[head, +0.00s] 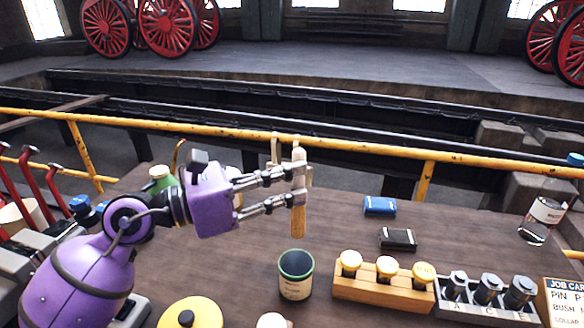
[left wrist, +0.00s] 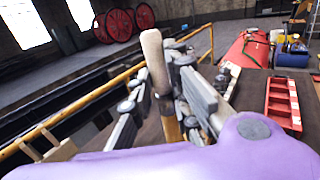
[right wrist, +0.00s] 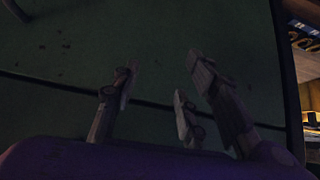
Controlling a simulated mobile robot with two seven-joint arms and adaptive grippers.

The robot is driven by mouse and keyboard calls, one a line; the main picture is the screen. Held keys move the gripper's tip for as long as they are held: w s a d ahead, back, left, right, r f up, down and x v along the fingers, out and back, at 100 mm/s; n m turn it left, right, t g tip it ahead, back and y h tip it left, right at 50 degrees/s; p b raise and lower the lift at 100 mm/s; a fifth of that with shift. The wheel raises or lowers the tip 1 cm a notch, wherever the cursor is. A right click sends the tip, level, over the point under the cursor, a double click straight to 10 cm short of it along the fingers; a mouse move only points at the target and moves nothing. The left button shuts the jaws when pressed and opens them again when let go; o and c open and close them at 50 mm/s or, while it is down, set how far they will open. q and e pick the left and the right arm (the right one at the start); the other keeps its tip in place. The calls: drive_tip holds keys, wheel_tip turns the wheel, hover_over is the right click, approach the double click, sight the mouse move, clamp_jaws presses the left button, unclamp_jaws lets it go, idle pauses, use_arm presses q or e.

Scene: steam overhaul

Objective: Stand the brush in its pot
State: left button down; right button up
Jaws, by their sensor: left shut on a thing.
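My left gripper (head: 298,183) is shut on the brush (head: 298,220) and holds it upright above the table. The brush has a wooden handle pointing down and a pale tip pointing up. In the left wrist view the brush (left wrist: 154,55) stands between the fingers, pale end up. The pot (head: 295,281), dark with a cream label and a green rim, stands on the table nearly below the brush, toward the front. The brush is clear of the pot. My right gripper (right wrist: 160,100) shows only in the dark right wrist view, its fingers spread apart with nothing seen between them.
Right of the pot are a wooden block (head: 380,291) with yellow-capped pieces and a grey rack (head: 485,303) with dark pieces. A blue box (head: 379,206) and a black box (head: 397,239) lie behind. A yellow lid (head: 191,313) is at front left. A yellow rail (head: 350,147) runs behind the table.

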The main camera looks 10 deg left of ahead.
sight(293, 230)
use_arm(q)
drive_tip(key=shift+s+f+b, duration=0.2)
drive_tip(key=shift+f+b, duration=1.5)
drive_tip(key=shift+f, duration=0.8)
drive_tip(key=shift+s+f+b, duration=0.15)
drive_tip(key=shift+f+b, duration=1.55)
drive_tip(key=shift+f, duration=0.75)
drive_tip(key=shift+f+b, duration=0.45)
drive_tip(key=shift+f, duration=0.15)
drive_tip(key=shift+f+b, duration=0.7)
drive_tip(key=shift+f, duration=0.2)
use_arm(e)
drive_tip(key=s+f+g, duration=0.1)
drive_tip(key=s+f, duration=0.2)
drive_tip(key=f, duration=0.6)
drive_tip(key=shift+s+a, duration=0.2)
drive_tip(key=shift+s, duration=0.05)
drive_tip(key=shift+s+f, duration=0.15)
drive_tip(key=shift+s, duration=0.1)
